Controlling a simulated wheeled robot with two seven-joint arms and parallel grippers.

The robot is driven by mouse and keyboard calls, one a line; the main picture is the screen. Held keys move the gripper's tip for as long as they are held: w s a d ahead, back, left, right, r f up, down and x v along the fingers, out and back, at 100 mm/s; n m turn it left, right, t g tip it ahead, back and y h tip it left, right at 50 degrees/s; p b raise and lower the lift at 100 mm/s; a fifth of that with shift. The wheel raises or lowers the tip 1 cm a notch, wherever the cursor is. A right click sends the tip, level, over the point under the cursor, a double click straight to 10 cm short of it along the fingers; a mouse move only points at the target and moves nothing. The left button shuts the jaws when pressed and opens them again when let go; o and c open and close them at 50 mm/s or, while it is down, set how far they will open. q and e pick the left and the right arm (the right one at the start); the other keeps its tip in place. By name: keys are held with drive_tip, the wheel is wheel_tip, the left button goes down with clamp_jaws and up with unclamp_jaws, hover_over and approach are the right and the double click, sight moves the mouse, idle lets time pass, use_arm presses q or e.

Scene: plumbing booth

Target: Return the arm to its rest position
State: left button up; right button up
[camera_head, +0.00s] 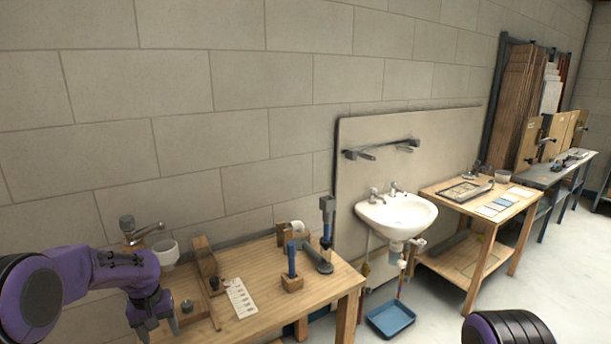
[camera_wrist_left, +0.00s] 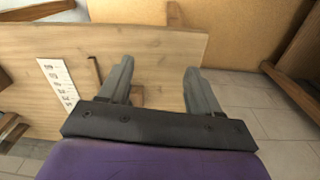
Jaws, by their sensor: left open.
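My left arm comes in from the left in the head view, and its gripper (camera_head: 152,318) hangs over the left part of the wooden workbench (camera_head: 330,283). In the left wrist view the two fingers of this gripper (camera_wrist_left: 158,88) stand wide apart with nothing between them. Past the fingers, the bench top (camera_wrist_left: 150,50) and its edge show, with the floor beyond on the right. A purple and black part of my right arm (camera_head: 507,328) shows at the bottom right of the head view. My right gripper is out of view.
On the bench are a white card (camera_head: 240,298), a blue-handled tool in a wooden block (camera_head: 292,283), a tap (camera_head: 140,232) and a white cup (camera_head: 167,252). A white sink (camera_head: 397,214) hangs on the wall panel, above a blue tray (camera_head: 391,318). A second table (camera_head: 480,195) stands right.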

use_arm(q)
drive_tip(key=f, duration=0.2)
drive_tip(key=d+f, duration=0.1)
drive_tip(key=f, duration=0.1)
drive_tip(key=shift+s+d+f, duration=0.1)
drive_tip(key=shift+s+f, duration=0.1)
drive_tip(key=shift+f, duration=0.05)
drive_tip(key=s+d+f+n+t+b, duration=0.1)
drive_tip(key=s+d+f, duration=0.2)
drive_tip(key=s+f, duration=0.55)
drive_tip(key=s+d+f+t, duration=0.1)
drive_tip(key=s+d+f, duration=0.1)
drive_tip(key=s+f, duration=0.65)
drive_tip(key=s+n+t+y, duration=0.1)
drive_tip(key=s+y, duration=0.2)
drive_tip(key=s, duration=1.6)
drive_tip(key=shift+s+a+r+y+b, duration=0.2)
drive_tip(key=shift+s+r+y+b, duration=0.1)
drive_tip(key=shift+s, duration=0.1)
use_arm(e)
drive_tip(key=shift+w+f, duration=0.3)
drive_tip(key=shift+f, duration=0.65)
